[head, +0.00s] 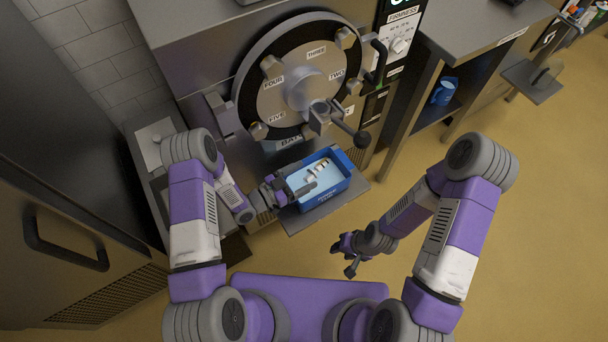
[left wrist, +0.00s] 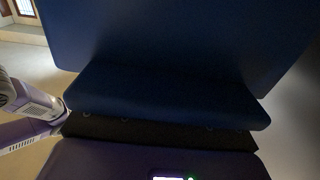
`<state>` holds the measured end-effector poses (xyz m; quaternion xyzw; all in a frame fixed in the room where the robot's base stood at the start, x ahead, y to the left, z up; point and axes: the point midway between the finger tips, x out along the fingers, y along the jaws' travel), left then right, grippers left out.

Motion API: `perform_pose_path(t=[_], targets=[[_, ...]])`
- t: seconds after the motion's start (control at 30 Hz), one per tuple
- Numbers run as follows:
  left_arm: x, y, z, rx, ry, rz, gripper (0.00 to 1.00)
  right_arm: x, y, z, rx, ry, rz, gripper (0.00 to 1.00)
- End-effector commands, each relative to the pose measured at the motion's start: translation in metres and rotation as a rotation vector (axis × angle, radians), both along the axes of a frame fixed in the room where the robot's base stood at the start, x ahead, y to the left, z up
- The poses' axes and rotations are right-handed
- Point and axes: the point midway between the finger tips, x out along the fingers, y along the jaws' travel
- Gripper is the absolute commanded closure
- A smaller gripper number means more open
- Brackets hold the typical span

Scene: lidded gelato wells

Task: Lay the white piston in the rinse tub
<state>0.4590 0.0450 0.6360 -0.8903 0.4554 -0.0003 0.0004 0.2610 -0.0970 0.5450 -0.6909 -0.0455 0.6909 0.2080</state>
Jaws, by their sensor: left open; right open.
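The blue rinse tub (head: 329,197) stands on a grey shelf below the machine's round front. The white piston (head: 318,167), with darker bands, appears to lie inside it, toward the back. My left gripper (head: 303,188) is open at the tub's left side, its fingers at or over the rim; I cannot tell whether they touch the tub or the piston. In the left wrist view a dark blue surface (left wrist: 170,95), probably the tub, fills most of the picture, and no piston shows. My right gripper (head: 344,260) is open and empty, in front of the shelf to the right.
The grey shelf (head: 300,222) has a bare front edge. A blue cup (head: 444,92) stands in the cabinet at right. The floor at right is clear.

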Motion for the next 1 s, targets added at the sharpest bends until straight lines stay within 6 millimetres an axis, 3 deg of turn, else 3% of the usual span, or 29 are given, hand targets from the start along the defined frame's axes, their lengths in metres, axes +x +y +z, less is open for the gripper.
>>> perform_pose_path(t=[0.3,0.67,0.77,1.0], targets=[[-0.011,0.015,0.000,0.000,-0.001,0.000,0.21,0.000,0.000,0.000,0.000,0.000,0.000,0.57],[-0.012,0.016,0.002,0.001,-0.001,-0.001,0.21,0.000,0.000,0.001,0.000,0.000,0.000,0.57],[-0.012,0.016,0.010,0.001,-0.001,0.000,0.21,0.000,0.000,0.005,0.000,0.000,0.000,0.57],[-0.011,0.016,0.058,0.000,-0.004,0.001,0.21,0.000,0.000,0.025,0.000,0.000,0.000,0.57]])
